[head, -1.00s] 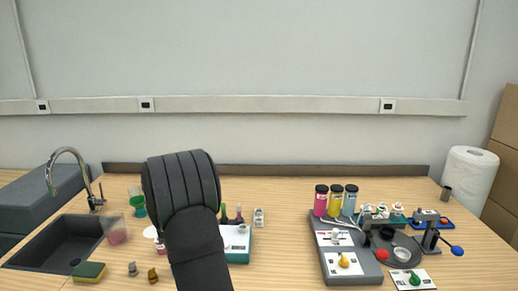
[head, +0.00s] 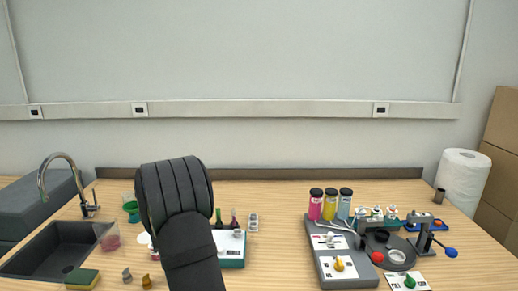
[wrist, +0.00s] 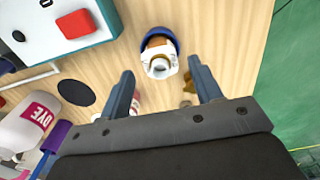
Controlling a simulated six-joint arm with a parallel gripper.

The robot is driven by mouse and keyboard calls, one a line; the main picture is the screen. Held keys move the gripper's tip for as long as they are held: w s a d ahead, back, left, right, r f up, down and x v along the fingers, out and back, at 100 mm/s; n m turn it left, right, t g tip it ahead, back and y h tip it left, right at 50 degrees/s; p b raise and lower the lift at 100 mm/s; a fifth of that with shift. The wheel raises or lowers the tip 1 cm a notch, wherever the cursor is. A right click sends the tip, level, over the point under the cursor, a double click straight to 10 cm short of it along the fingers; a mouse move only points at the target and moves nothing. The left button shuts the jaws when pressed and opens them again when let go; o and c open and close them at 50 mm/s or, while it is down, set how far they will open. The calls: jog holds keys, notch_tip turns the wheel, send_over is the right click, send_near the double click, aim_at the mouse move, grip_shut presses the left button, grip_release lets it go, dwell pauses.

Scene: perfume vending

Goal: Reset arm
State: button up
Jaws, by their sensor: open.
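My arm (head: 175,205) rises in front of the left half of the wooden table in the head view and hides my gripper there. In the wrist view my gripper (wrist: 160,74) is open, its two blue-grey fingers spread wide with nothing held between them. A small white and brown piece with a dark blue rim (wrist: 160,62) lies on the table just beyond the fingertips, apart from them. A small brass-coloured piece (wrist: 187,88) shows beside the right finger.
A device with a red button (wrist: 75,24) and a bottle labelled DYE (wrist: 35,120) lie left of my gripper. A sink (head: 60,250), sponge (head: 82,278) and cup (head: 108,238) are at left. A grey dye station (head: 318,265) is at right.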

notch_tip(320, 180, down, 3)
jog(key=shift+f, duration=0.1)
notch_tip(320, 180, up, 12)
notch_tip(320, 180, down, 12)
jog(key=shift+r, duration=0.35)
notch_tip(320, 180, up, 3)
jog(key=shift+r, duration=0.2)
jog(key=d+r, duration=0.7)
jog(key=d, duration=0.5)
jog(key=w+a, duration=0.2)
jog(key=w, duration=0.7)
jog(key=a+f, duration=0.3)
jog(key=a, duration=0.1)
jog(key=w+a+f, duration=0.1)
jog(key=a+f, duration=0.2)
jog(key=w+a+f, duration=0.1)
jog(key=a+f, duration=0.2)
jog(key=a, duration=0.1)
jog(key=shift+a+f, duration=0.15)
jog(key=shift+a, duration=0.2)
jog(key=shift+f, duration=0.6)
